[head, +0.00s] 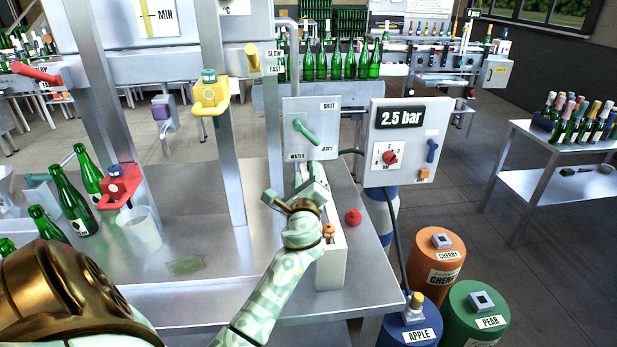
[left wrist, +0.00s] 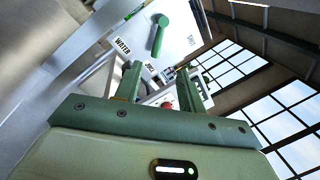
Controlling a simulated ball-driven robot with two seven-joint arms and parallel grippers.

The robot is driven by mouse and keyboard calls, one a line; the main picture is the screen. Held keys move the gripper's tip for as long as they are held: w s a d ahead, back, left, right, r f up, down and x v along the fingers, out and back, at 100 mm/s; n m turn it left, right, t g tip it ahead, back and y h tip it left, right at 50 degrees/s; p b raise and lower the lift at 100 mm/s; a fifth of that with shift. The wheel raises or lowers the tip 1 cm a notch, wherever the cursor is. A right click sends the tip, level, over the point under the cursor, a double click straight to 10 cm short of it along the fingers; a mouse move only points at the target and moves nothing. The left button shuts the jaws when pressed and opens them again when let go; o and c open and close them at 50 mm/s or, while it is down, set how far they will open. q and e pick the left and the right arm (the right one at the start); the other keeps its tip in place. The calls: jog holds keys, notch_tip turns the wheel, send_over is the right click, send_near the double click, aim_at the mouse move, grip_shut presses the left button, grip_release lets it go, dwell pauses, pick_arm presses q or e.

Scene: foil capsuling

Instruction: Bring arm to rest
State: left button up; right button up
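My left gripper (head: 299,184) is over the steel table, above the far end of a narrow white box (head: 332,272). In the left wrist view its two fingers (left wrist: 160,76) stand apart with nothing held between them. A panel with a green lever (head: 305,131) is just beyond the gripper, and the lever also shows in the left wrist view (left wrist: 160,36). My left forearm covers part of the white box. My right gripper is out of view.
A red object (head: 353,217) sits on the table right of the gripper. A 2.5 bar panel (head: 404,142) stands at right, above orange (head: 437,258), green (head: 475,315) and blue (head: 408,325) kegs. Green bottles (head: 72,200) and a white bucket (head: 139,231) are at left.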

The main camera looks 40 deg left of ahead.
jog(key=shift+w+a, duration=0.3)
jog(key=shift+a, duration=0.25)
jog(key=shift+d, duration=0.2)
